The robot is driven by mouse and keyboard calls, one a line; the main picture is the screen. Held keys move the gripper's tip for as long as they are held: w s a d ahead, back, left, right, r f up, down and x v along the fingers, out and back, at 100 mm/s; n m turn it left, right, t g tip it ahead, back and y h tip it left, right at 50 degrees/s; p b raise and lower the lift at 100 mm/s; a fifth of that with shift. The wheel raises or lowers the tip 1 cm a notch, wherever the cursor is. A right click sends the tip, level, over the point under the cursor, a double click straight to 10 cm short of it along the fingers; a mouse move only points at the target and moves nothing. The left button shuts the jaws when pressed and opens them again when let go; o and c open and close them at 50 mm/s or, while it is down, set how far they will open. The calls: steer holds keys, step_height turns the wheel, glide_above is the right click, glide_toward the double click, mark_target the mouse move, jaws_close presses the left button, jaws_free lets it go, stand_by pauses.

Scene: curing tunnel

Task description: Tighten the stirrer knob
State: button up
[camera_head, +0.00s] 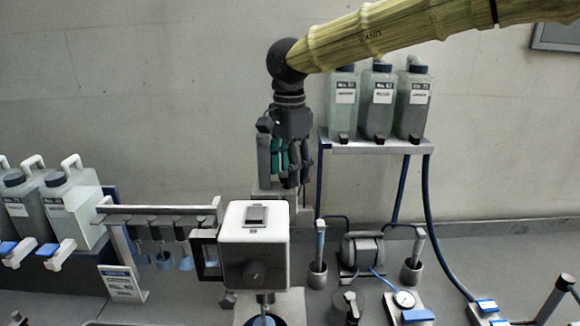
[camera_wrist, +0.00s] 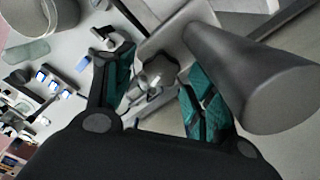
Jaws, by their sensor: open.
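The stirrer is a white box (camera_head: 255,240) with a small screen on top and a dark round dial on its front, in the lower middle of the head view. My gripper (camera_head: 282,165) hangs above and behind the box, pointing down. In the wrist view, a grey lobed knob (camera_wrist: 160,73) shows between the two teal-padded fingers of my gripper (camera_wrist: 160,88). The fingers stand apart with visible room on both sides of the knob. I cannot tell how far beyond the fingertips it lies. The head view does not clearly show this knob.
A large dark cylinder (camera_wrist: 255,85) lies close to the right finger. Several bottles stand on a shelf (camera_head: 376,147) at right, and white canisters (camera_head: 75,206) at left. A rack with hanging paddles (camera_head: 155,211) stands beside the stirrer. A pump (camera_head: 363,253) and gauge (camera_head: 404,299) are to its right.

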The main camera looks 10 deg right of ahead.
steer(key=c, duration=1)
steer(key=shift+r+m+p, duration=0.1)
steer(key=shift+m+p, duration=0.2)
steer(key=shift+p, duration=0.05)
steer(key=shift+r+m+p, duration=0.1)
steer(key=shift+m+p, duration=0.7)
steer(key=shift+p, duration=0.05)
steer(key=shift+s+m+p, duration=0.1)
steer(key=shift+m+p, duration=0.55)
steer(key=shift+m, duration=0.25)
steer(key=m+p, duration=0.2)
steer(key=m, duration=0.2)
steer(key=shift+m+p, duration=0.3)
steer(key=shift+p, duration=0.05)
